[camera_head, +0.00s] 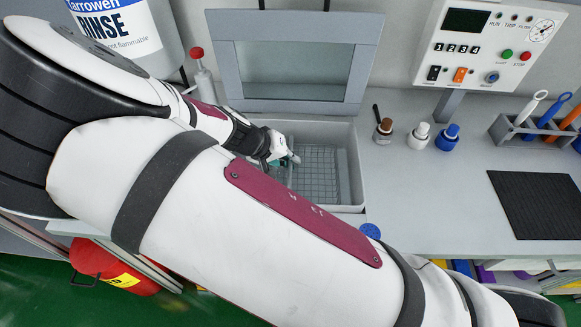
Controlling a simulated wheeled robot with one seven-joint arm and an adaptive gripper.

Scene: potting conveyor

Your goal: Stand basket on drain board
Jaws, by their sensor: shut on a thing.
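A wire-mesh basket (317,172) is inside the pale open-topped tank (357,180) in the middle of the view. My gripper (287,160) reaches into the tank at the basket's left side and is shut on it, at a small teal part that looks like its handle. My own arm hides the left part of the tank and of the basket. A black ribbed board (535,205) lies flat on the bench at the right, with nothing on it; it appears to be the drain board.
A raised framed lid (295,62) stands behind the tank. Brown-capped (383,131), white-capped (419,136) and blue-capped (447,138) bottles stand right of it. A control panel (487,45) and brush rack (535,130) are farther right. Bench between tank and board is clear.

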